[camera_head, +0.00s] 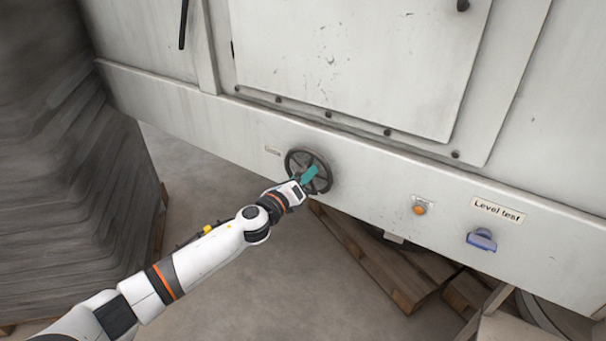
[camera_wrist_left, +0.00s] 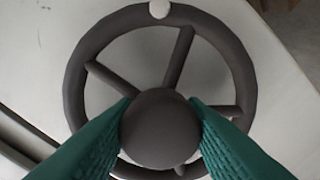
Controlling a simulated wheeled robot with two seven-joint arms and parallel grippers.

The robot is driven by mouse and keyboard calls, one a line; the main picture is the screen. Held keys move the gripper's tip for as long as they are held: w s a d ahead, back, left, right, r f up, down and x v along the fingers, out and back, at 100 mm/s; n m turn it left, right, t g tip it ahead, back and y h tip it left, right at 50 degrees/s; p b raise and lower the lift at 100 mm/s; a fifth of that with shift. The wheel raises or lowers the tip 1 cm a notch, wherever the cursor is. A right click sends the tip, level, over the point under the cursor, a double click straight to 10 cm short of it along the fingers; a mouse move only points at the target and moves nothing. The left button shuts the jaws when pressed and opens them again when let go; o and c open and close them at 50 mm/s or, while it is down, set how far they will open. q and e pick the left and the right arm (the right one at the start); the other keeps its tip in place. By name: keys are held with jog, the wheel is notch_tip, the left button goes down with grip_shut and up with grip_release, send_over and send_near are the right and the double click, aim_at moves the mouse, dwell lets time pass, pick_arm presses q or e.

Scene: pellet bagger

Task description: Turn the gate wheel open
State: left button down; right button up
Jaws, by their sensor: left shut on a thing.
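The gate wheel (camera_head: 293,158) is a dark spoked handwheel on the pale front panel of the machine. In the left wrist view the wheel's rim (camera_wrist_left: 243,75) nearly fills the picture, with a pale round mark (camera_wrist_left: 159,9) at its top. My left gripper (camera_head: 311,174) is at the wheel, its teal fingers in front of the spokes. In the left wrist view the fingers (camera_wrist_left: 162,125) sit on either side of the round dark hub (camera_wrist_left: 162,128) and are shut on it. My right gripper is not in view.
A tall grey stack (camera_head: 60,170) stands at left. Wooden pallets (camera_head: 375,262) lie below the panel.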

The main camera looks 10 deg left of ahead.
pick_arm(q)
jog(key=m+p, duration=0.1)
jog(key=m, duration=0.5)
jog(key=shift+p, duration=0.35)
jog(key=m+p, duration=0.2)
jog(key=m, duration=0.4)
jog(key=shift+m, duration=0.4)
jog(key=m+p, duration=0.2)
jog(key=m, duration=0.4)
jog(key=shift+p, duration=0.35)
jog(key=m+p, duration=0.1)
jog(key=m, duration=0.3)
jog(key=shift+m+p, duration=0.7)
jog(key=shift+m, duration=0.7)
jog(key=shift+f, duration=0.1)
jog(key=c, duration=0.9)
grip_release()
